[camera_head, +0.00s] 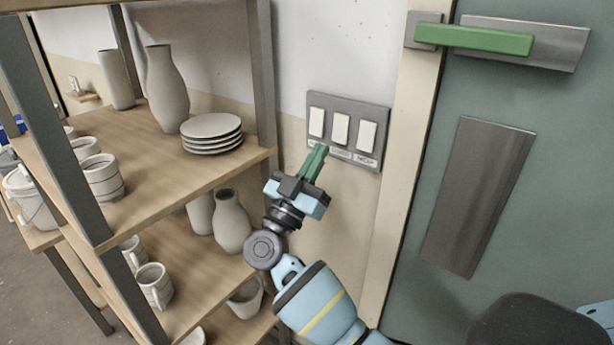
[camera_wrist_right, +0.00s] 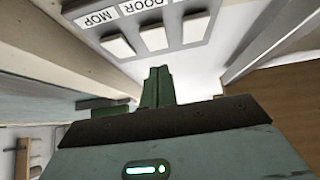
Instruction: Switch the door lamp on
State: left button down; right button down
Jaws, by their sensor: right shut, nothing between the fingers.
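A grey switch plate (camera_head: 376,104) with three white rocker switches is on the wall left of the door. The middle switch (camera_head: 340,128) carries the label DOOR in the wrist view, where the switch also shows (camera_wrist_right: 153,37). My right gripper (camera_head: 320,149) is shut and empty, its green fingers pointing up at the plate's lower edge. In the wrist view its fingertips (camera_wrist_right: 158,72) are just below the middle switch. I cannot tell whether they touch anything. The left label is partly hidden by the fingers. No lamp is seen. My left gripper is out of view.
A wooden shelf unit (camera_head: 140,190) with vases, mugs and stacked plates (camera_head: 212,132) stands close on the left. A green door (camera_head: 560,150) with a green handle (camera_head: 488,39) and a metal plate is on the right. Bare wall lies around the switch plate.

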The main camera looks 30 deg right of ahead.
aim_at(338, 136)
jog(key=d, duration=0.1)
jog(key=w+d, duration=0.1)
jog(key=d, duration=0.1)
jog(key=shift+w+d+f, duration=0.1)
jog(key=shift+w+f, duration=0.05)
jog(key=shift+w, duration=0.05)
jog(key=shift+w+d, duration=0.1)
jog(key=shift+d, duration=0.25)
jog(key=shift+d+f, duration=0.1)
jog(key=shift+w+d+h, duration=0.15)
jog(key=shift+d+h, duration=0.1)
jog(key=shift+h, duration=0.05)
jog(key=shift+a+f, duration=0.1)
